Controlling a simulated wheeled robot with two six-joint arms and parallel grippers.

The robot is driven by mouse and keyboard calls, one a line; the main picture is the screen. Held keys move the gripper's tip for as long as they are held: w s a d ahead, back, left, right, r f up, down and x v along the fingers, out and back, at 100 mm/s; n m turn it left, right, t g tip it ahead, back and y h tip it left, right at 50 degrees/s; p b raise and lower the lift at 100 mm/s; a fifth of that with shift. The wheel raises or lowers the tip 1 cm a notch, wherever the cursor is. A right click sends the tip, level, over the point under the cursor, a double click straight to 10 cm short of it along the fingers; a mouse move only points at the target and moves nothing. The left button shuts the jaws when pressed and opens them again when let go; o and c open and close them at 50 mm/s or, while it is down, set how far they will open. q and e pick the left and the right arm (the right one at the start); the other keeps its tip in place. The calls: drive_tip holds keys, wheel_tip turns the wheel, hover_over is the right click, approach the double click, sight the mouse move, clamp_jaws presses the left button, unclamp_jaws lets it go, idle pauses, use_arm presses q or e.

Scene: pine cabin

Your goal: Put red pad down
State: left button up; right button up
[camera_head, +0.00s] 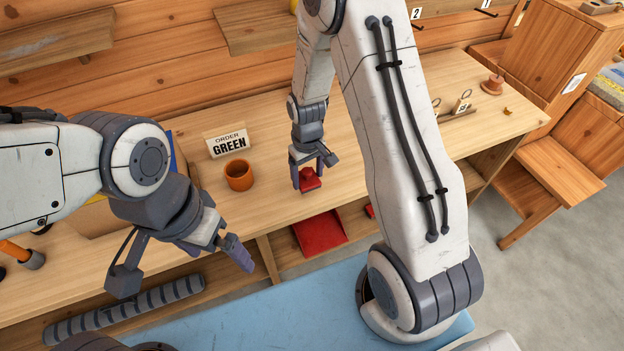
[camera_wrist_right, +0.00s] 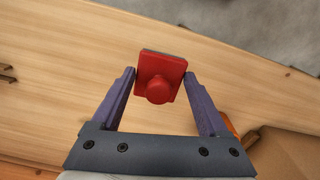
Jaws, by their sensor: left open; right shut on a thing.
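The red pad (camera_head: 309,181) is a small flat square block with a round knob on top. My right gripper (camera_head: 307,172) is shut on it near the front edge of the wooden workbench (camera_head: 275,200). The right wrist view shows the pad (camera_wrist_right: 172,66) between the two fingertips of the right gripper (camera_wrist_right: 159,78), knob towards the camera. I cannot tell whether its underside touches the bench. My left gripper (camera_head: 185,268) is open and empty, in front of the bench at the left.
An orange cup (camera_head: 239,176) and a sign reading "ORDER GREEN" (camera_head: 227,143) stand left of the pad. A red sheet or bin (camera_head: 320,232) shows on the shelf below the bench edge. A small rack (camera_head: 457,112) and a wooden stamp-like piece (camera_head: 493,85) stand at the right.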

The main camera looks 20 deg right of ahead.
sight(306, 179)
drive_tip(key=shift+w+a+f, duration=0.1)
drive_tip(key=shift+a+f, duration=0.1)
drive_tip(key=shift+f, duration=0.35)
wheel_tip(306, 179, down, 3)
drive_tip(key=shift+p, duration=0.6)
drive_tip(key=shift+f, duration=0.15)
drive_tip(key=shift+f, duration=0.2)
drive_tip(key=o, duration=1.2)
drive_tip(key=shift+o, duration=0.2)
drive_tip(key=shift+r, duration=0.1)
